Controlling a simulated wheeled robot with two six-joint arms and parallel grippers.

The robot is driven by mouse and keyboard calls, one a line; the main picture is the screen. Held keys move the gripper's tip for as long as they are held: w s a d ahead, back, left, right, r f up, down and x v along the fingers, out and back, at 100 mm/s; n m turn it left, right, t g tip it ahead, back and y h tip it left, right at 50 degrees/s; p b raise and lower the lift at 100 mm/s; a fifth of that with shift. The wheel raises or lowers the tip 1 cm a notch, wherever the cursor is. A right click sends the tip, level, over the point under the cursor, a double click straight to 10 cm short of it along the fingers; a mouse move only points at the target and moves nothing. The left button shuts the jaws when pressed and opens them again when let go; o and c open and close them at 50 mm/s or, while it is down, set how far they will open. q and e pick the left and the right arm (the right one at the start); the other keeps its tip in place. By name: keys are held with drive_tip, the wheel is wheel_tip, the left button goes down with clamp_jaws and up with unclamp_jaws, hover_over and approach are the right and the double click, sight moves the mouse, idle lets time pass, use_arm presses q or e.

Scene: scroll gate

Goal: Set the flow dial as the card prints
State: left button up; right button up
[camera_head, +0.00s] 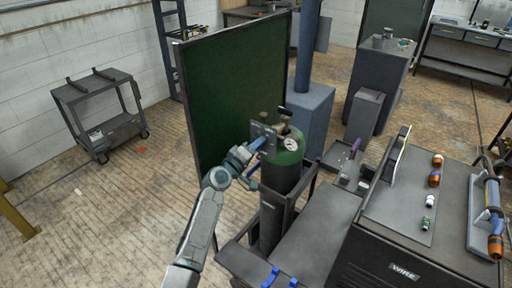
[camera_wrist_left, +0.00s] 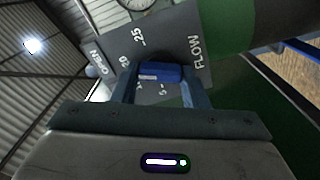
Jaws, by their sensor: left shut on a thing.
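My left gripper (camera_head: 257,147) reaches in from the left to a small dark panel (camera_head: 265,134) on the green-topped cylinder (camera_head: 285,160). In the left wrist view its two fingers (camera_wrist_left: 160,84) are shut on the blue flow dial (camera_wrist_left: 160,72). The grey panel (camera_wrist_left: 205,45) reads FLOW and OPEN, with 25 and other marks around the dial. The fingers cover part of the scale, so the exact setting cannot be read. A thin upright sheet (camera_head: 400,150) on the right stands nearly edge-on; I cannot tell whether it is the card. My right gripper is out of view.
A round gauge (camera_head: 291,143) sits on the cylinder beside the panel. A dark green screen (camera_head: 235,85) stands close behind my left arm. The cart (camera_head: 340,235) and a WIRE-labelled cabinet (camera_head: 405,271) fill the right foreground.

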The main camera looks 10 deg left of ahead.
use_arm(q)
drive_tip(key=o, duration=1)
drive_tip(key=b+v, duration=0.2)
drive_tip(key=v, duration=0.8)
drive_tip(key=shift+s+a+f, duration=0.1)
drive_tip(key=shift+s+a, duration=0.05)
drive_tip(key=shift+s, duration=0.2)
